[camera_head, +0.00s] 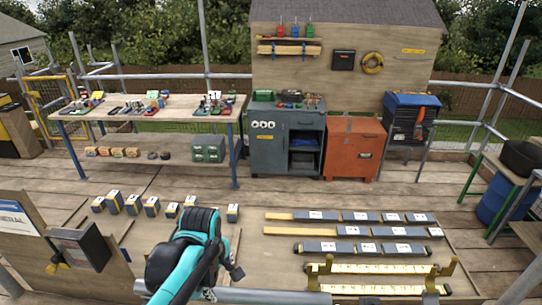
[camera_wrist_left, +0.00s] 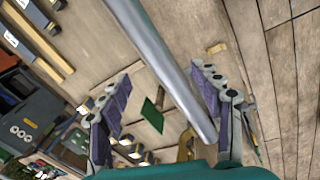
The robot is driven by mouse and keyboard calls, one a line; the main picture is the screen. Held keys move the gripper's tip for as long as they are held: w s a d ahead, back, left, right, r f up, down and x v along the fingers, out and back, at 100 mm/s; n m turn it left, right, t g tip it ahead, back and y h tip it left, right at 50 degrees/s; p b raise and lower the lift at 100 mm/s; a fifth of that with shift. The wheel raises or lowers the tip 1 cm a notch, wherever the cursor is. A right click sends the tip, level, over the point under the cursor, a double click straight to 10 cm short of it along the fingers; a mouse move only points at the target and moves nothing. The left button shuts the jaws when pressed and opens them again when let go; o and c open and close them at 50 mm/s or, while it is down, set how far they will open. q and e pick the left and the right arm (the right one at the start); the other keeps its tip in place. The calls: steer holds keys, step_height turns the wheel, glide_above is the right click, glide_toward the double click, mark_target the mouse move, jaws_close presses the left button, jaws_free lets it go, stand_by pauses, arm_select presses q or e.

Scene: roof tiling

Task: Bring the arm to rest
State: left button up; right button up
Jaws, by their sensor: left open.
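My left arm (camera_head: 185,258) is teal and black and comes in from the bottom of the head view. My left gripper (camera_head: 224,282) is low in the head view, partly hidden behind the arm. In the left wrist view its two purple-padded fingers (camera_wrist_left: 161,75) stand wide apart, with nothing held. A grey metal rail (camera_wrist_left: 160,60) crosses that view between the fingers; whether it touches them I cannot tell. My right gripper is not in view.
Wooden battens with grey tiles (camera_head: 360,230) lie at right on the deck. Several grey-yellow blocks (camera_head: 132,204) stand at left; one block (camera_head: 233,212) is just beyond my arm. A workbench (camera_head: 150,105), grey cabinet (camera_head: 287,140) and orange cabinet (camera_head: 353,148) stand behind.

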arm_select(q)
steer(key=s+a+f+m+t+b, duration=0.3)
steer(key=s+f+m+t+b, duration=0.2)
steer(key=m, duration=0.8)
steer(key=s+f+b, duration=0.3)
steer(key=f+b, duration=0.2)
steer(key=f, duration=0.1)
steer(key=shift+a+f+m+t, duration=0.25)
steer(key=shift+f+m+t, duration=0.05)
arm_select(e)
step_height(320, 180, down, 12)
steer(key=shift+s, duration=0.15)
arm_select(q)
steer(key=shift+c, duration=0.3)
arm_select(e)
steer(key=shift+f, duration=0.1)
